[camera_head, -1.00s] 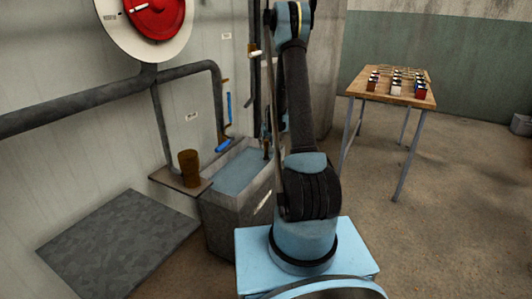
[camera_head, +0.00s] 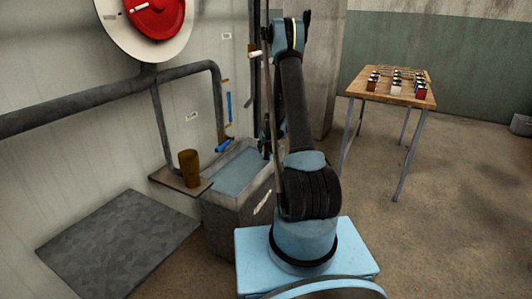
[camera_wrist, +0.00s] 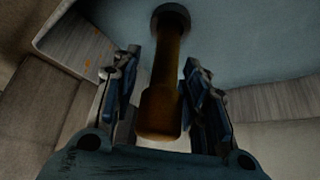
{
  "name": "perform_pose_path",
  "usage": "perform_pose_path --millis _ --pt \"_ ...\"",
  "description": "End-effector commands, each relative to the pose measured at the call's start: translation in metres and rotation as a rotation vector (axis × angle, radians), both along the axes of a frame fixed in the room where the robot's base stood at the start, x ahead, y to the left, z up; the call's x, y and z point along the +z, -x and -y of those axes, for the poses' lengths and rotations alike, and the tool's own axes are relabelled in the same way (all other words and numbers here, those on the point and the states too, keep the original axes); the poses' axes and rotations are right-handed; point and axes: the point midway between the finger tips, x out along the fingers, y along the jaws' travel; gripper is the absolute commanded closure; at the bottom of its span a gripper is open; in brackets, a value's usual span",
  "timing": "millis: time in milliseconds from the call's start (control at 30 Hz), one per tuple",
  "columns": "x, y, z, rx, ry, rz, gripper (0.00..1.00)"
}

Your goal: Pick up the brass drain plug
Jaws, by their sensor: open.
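The brass drain plug (camera_wrist: 162,105) shows in the wrist view as a brownish rod with a thicker near end and a dark round flange at its far end, against blue-grey. My gripper (camera_wrist: 161,75) is open, with one finger on each side of the rod. Gaps show between the rod and both fingers. In the head view my gripper (camera_head: 264,140) is small and dark, over the right part of the grey trough (camera_head: 230,215). The plug cannot be made out there.
A brown cup-like cylinder (camera_head: 188,168) stands on a small shelf (camera_head: 165,179) left of the trough. Grey pipes (camera_head: 100,95) and a blue-handled tool (camera_head: 229,106) are on the wall. A wooden table (camera_head: 385,88) with small jars stands at the right. Floor between is open.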

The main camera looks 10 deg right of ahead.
Motion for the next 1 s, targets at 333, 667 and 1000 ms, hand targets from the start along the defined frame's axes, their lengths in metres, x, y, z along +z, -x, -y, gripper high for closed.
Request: perform_pose_path --millis 333,667,1000 --pt "0.000 0.000 0.000 0.000 0.000 0.000 1.00" --pt "0.001 0.000 0.000 0.000 0.000 0.000 1.00" --pt "0.028 0.001 0.000 0.000 0.000 0.000 1.00"
